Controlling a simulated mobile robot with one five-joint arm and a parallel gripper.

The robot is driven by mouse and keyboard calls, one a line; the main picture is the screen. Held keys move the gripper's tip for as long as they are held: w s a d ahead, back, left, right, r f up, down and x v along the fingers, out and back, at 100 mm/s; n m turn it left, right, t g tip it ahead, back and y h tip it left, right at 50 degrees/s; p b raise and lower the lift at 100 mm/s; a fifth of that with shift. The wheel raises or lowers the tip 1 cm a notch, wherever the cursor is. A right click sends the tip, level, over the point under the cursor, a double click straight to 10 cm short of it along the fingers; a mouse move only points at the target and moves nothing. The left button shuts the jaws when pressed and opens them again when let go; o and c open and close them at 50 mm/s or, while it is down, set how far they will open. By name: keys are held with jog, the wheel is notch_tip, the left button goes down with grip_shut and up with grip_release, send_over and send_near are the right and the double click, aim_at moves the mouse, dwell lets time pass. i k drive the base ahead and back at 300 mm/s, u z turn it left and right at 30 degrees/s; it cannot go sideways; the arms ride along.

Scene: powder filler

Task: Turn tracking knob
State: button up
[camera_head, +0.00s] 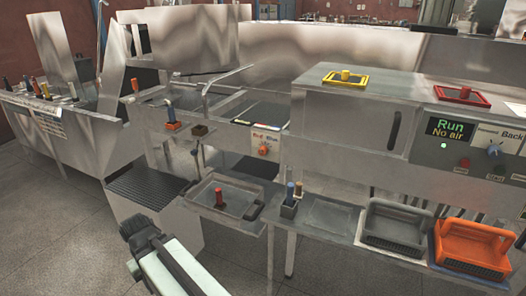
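A blue knob (494,150) sits on the grey control panel (480,128) at the right, under lettering that reads "Back". An orange dial (264,149) sits on a white label on the middle machine front, with small words above it. I cannot read the word "tracking" on either one. My arm comes up from the bottom edge at left of centre. Its dark end, my gripper (140,232), is far to the left of the blue knob and below and left of the orange dial. It touches neither. Its fingers cannot be made out, and nothing is seen in it.
A display (450,128) reads "Run No air". Below the panel stand a grey basket (396,226) and an orange basket (472,247) on a shelf. A metal tray (222,199) with a red-handled tool juts out near my arm. Grey floor is open at the lower left.

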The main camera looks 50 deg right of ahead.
aim_at(262, 150)
jog(key=i, duration=0.9)
